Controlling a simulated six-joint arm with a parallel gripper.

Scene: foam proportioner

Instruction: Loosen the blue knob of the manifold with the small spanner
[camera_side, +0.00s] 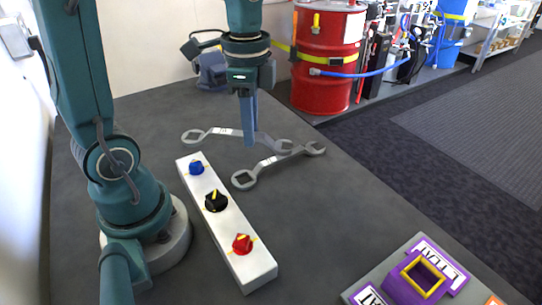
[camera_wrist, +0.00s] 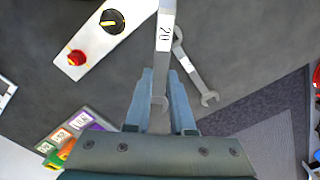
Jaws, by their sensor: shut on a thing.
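The white manifold (camera_side: 228,225) carries a blue knob (camera_side: 196,168), a black knob (camera_side: 215,201) and a red knob (camera_side: 242,243). The black knob (camera_wrist: 112,21) and red knob (camera_wrist: 76,58) also show in the wrist view, where the blue one is out of frame. My gripper (camera_side: 249,143) points down behind the manifold, shut on a grey spanner (camera_side: 205,134) marked 20 (camera_wrist: 164,35). Its ring end is toward the blue knob side, apart from it. A second grey spanner (camera_side: 268,163) lies beside it. I cannot tell whether the held spanner is clear of the table.
A purple block with a yellow-rimmed square opening (camera_side: 423,277) stands on a labelled tray at the front right. A red drum (camera_side: 325,60) stands off the table at the back.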

